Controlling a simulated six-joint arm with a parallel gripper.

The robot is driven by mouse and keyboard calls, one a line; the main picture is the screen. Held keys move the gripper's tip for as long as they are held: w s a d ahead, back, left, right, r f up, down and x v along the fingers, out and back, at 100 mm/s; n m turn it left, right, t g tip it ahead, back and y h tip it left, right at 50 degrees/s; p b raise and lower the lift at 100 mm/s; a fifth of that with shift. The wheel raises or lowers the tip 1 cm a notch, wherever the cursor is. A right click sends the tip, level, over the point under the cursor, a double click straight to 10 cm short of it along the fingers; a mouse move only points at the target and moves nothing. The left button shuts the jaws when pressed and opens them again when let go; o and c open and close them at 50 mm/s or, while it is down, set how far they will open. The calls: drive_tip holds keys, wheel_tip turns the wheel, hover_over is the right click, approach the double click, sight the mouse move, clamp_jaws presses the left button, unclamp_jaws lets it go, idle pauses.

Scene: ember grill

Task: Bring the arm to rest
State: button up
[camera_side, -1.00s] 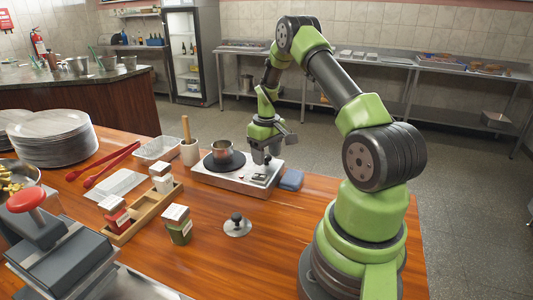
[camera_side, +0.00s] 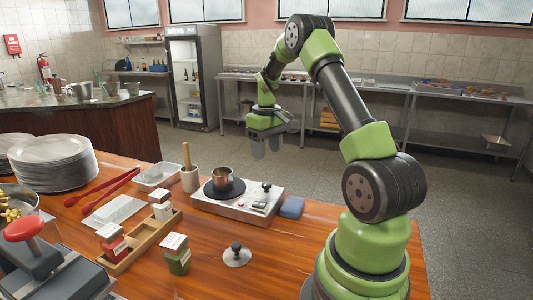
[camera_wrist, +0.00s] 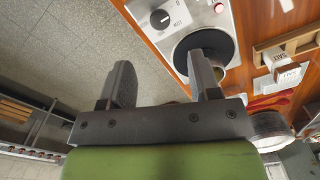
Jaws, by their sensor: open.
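My gripper (camera_side: 266,146) is raised in the air above and behind the hot plate, with nothing between its fingers. It also shows in the wrist view (camera_wrist: 163,85), where the two dark fingers stand apart. The hot plate unit (camera_side: 238,205) lies on the wooden table below, with a knob at its right end. A small metal pot (camera_side: 221,178) stands on its dark round burner. In the wrist view the hot plate (camera_wrist: 180,16) shows its knob and red button, and one finger partly covers the burner.
A blue sponge (camera_side: 291,207) lies right of the hot plate. A mortar with pestle (camera_side: 190,179), a clear tray (camera_side: 159,174), red tongs (camera_side: 101,190), a wooden caddy (camera_side: 140,241), a green-labelled box (camera_side: 176,255) and a knobbed lid (camera_side: 237,255) are on the table. Air around my gripper is clear.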

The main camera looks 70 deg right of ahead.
drive_tip(key=a+r+t, duration=0.3)
drive_tip(key=a+r, duration=1)
drive_tip(key=a, duration=0.2)
drive_tip(key=s+a+r+t+y, duration=0.2)
drive_tip(key=s+a+t, duration=0.2)
drive_tip(key=s+a, duration=0.8)
drive_tip(key=shift+a+r, duration=0.25)
drive_tip(key=shift+a, duration=0.9)
